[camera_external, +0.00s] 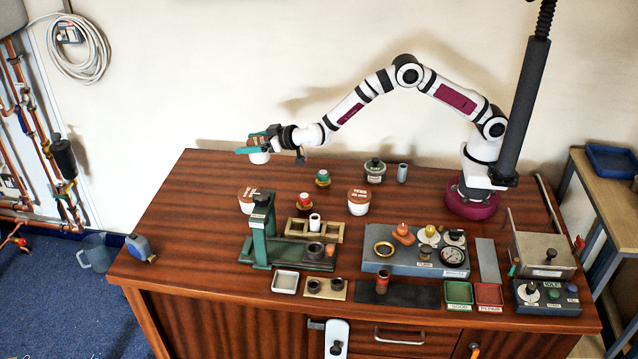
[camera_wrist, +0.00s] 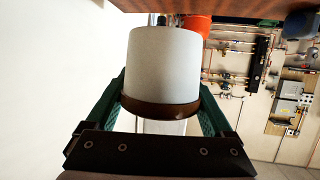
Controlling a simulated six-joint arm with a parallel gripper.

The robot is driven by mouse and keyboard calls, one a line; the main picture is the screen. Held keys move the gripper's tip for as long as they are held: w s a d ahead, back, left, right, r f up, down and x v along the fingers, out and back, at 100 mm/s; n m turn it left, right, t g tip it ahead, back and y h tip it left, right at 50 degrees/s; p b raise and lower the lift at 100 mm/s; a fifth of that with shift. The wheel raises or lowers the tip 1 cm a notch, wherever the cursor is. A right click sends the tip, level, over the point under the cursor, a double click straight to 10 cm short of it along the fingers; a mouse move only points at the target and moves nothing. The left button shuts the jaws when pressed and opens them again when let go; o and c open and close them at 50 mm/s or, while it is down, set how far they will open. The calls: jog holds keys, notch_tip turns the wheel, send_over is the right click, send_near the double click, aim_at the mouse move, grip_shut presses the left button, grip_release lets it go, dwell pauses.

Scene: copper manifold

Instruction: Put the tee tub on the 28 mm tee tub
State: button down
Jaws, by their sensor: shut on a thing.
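My gripper (camera_external: 246,151) is held out over the back left of the table, high above its surface, with teal fingers. It is shut on a white tub with a brown lid, the tee tub (camera_external: 261,158). The wrist view shows this tub (camera_wrist: 164,62) between the two fingers, its brown band near the gripper's palm. A white tub with a brown lid marked TEES (camera_external: 358,207), which looks like the 28 mm tee tub, stands on the table right of centre. Its smaller print is hard to read. Another similar tub (camera_external: 246,207) stands behind the green press, partly hidden by it.
The green press (camera_external: 262,235) rises at the front left. A wooden rack (camera_external: 330,237) lies in front of the TEES tub.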

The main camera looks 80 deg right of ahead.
jog(key=a+f, duration=0.1)
jog(key=a, duration=0.1)
jog(key=w+a+f, duration=0.1)
jog(key=a, duration=0.1)
jog(key=w+a+f, duration=0.1)
jog(key=a+f, duration=0.1)
jog(key=shift+w, duration=0.25)
jog(key=shift+f, duration=1.95)
jog(key=shift+f, duration=0.1)
